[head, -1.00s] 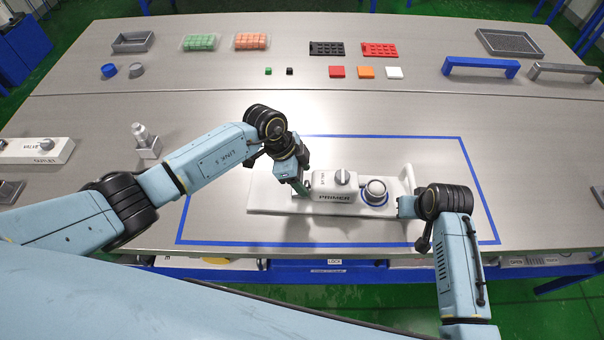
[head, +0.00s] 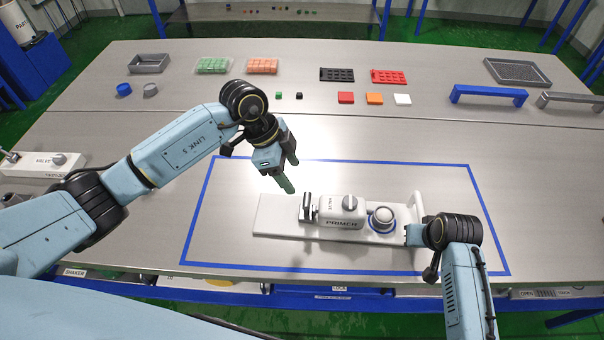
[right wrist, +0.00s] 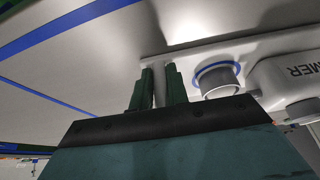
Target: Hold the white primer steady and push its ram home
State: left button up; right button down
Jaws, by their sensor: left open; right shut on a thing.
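The white primer (head: 342,212) lies on its long white base plate (head: 272,220) inside the blue outline. Its dark-and-light ram end (head: 307,207) shows at the body's left side, close to the body. A grey round port (head: 382,217) with a blue ring is at its right. An upright white handle (head: 417,204) stands at the plate's right end. My right gripper (head: 408,236) is shut on that handle; its green fingers (right wrist: 157,88) show in the right wrist view. My left gripper (head: 289,174) is open and empty, above and left of the ram, apart from the primer.
The blue outline (head: 330,160) frames mostly clear bench around the primer. Trays, coloured blocks and a blue bracket (head: 488,93) stand along the back. A white valve unit (head: 50,161) is at the far left, partly behind my left arm.

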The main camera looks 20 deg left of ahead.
jog(key=c, duration=1.3)
grip_release()
